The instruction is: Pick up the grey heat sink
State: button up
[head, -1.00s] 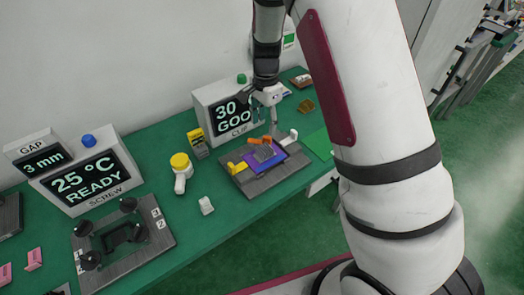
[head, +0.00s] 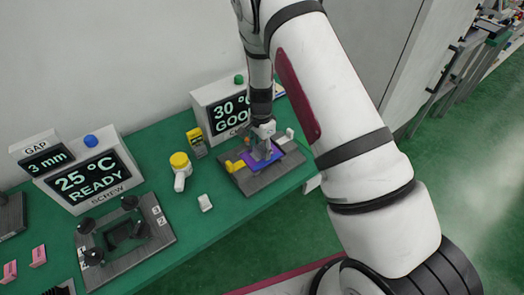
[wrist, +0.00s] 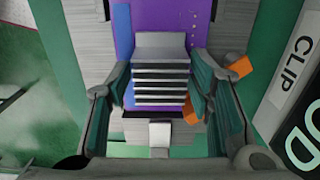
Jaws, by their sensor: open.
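The grey heat sink (wrist: 160,72), a finned block, sits on the purple board (wrist: 180,18) in the middle of the wrist view. My gripper (wrist: 163,92) is open, with one finger on the left and one on the right of the heat sink. A narrow gap seems to show on each side; contact is hard to tell. In the head view my gripper (head: 264,147) is down at the clip fixture (head: 250,185) and hides most of the heat sink. The purple board (head: 250,162) shows beside the fingers there.
Orange lever parts (wrist: 240,68) lie close to the right finger. A yellow piece (head: 234,166) and a white block (head: 289,133) are on the fixture. A yellow-capped bottle (head: 180,170) and a small white block (head: 205,203) stand to the left. The clip display (head: 225,115) is behind.

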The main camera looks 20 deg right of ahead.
jog(key=shift+f, duration=0.15)
jog(key=c, duration=1)
jog(key=shift+o, duration=0.2)
